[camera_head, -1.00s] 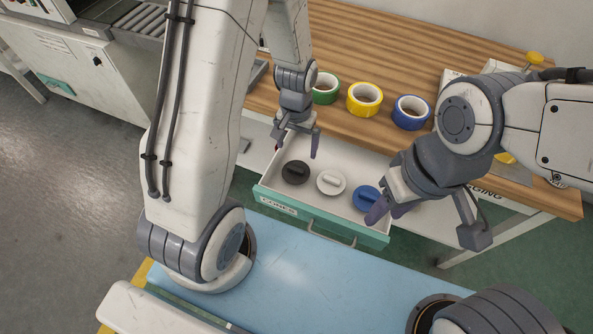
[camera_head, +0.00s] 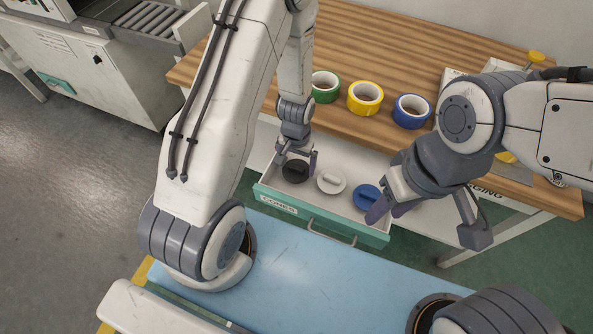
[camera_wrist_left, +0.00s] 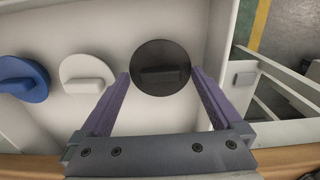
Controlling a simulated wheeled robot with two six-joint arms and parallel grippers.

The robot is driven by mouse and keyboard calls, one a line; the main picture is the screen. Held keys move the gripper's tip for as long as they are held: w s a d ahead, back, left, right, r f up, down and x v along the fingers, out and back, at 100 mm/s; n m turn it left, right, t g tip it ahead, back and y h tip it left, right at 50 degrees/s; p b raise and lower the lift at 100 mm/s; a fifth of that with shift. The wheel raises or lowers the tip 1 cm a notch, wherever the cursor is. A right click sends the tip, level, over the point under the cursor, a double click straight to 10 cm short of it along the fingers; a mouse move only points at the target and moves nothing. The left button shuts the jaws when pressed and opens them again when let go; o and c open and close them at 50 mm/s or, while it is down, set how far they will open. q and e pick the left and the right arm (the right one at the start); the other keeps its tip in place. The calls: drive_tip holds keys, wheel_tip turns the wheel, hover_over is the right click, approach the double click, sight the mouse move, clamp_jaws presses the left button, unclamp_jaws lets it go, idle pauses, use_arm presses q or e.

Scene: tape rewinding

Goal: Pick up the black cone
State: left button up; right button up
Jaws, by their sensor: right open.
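The black cone (camera_head: 295,171) lies in the open drawer, leftmost of three cones in the head view. It is a dark disc with a raised bar, seen whole in the left wrist view (camera_wrist_left: 160,68). My left gripper (camera_head: 295,163) is over it, fingers pointing down. In the left wrist view the gripper (camera_wrist_left: 160,88) is open, one finger at each side of the cone's near edge, and holds nothing. My right gripper (camera_head: 425,228) is open and empty, beside the blue cone at the drawer's right end.
The white cone (camera_head: 331,181) and the blue cone (camera_head: 366,197) lie in the same drawer (camera_head: 277,208), labelled "CONES". Green (camera_head: 325,87), yellow (camera_head: 365,98) and blue (camera_head: 411,112) tape rolls stand on the wooden table (camera_head: 400,50) behind.

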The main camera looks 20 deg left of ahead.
use_arm(q)
drive_tip(key=c, duration=1.3)
drive_tip(key=shift+r, duration=0.1)
